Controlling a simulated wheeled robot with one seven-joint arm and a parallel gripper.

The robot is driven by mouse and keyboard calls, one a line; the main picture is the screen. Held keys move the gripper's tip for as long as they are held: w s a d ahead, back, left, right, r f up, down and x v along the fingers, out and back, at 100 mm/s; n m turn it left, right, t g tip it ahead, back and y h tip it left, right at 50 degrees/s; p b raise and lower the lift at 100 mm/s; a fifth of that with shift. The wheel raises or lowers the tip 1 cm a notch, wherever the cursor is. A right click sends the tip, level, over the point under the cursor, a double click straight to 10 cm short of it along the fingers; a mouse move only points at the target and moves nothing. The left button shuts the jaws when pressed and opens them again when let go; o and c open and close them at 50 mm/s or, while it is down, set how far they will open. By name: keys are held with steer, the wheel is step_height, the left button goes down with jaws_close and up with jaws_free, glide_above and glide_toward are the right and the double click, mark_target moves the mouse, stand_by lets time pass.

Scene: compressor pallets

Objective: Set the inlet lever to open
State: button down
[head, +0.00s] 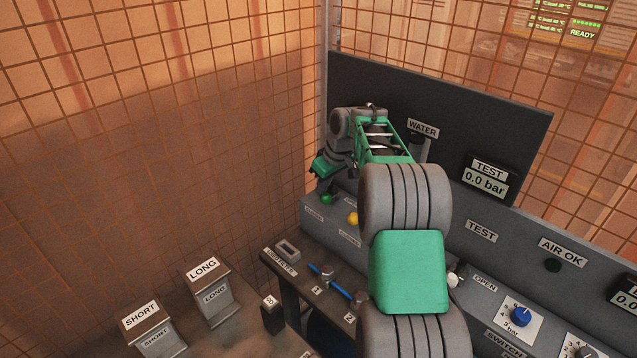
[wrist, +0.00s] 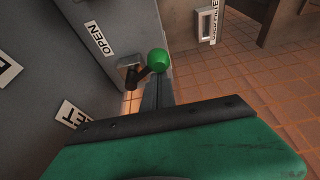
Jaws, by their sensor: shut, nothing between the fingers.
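The inlet lever has a green ball knob (wrist: 157,60) on a short dark arm, beside an OPEN label (wrist: 97,38) on the grey panel. A partly hidden label ending in "ET" (wrist: 75,115) is below it. In the head view the green knob (head: 326,199) is at the panel's far left end. My gripper (head: 323,184) is just above the knob there. In the wrist view the dark fingers of my gripper (wrist: 156,84) are shut and empty, close to the knob. I cannot tell whether they touch it. The lever's exact setting is unclear.
A yellow knob (head: 352,218) is right of the green one. A white knob (head: 453,280) and blue dial (head: 521,316) are farther along the panel. A dark bench (head: 285,280) holds blue-handled valves. LONG (head: 208,290) and SHORT (head: 148,325) blocks stand left. A mesh fence surrounds the area.

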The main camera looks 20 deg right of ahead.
steer(key=n+p, duration=0.1)
steer(key=n, duration=0.1)
steer(key=s+d+n+y, duration=0.1)
steer(key=shift+s+d+n+g+p, duration=0.1)
steer(key=shift+d+n+g+p, duration=0.1)
steer(key=shift+n+g+p, duration=0.2)
steer(key=shift+s+d, duration=0.3)
steer(key=shift+d, duration=0.15)
steer(key=shift+s+d+p, duration=0.1)
steer(key=shift+d+p, duration=0.25)
steer(key=shift+d, duration=0.4)
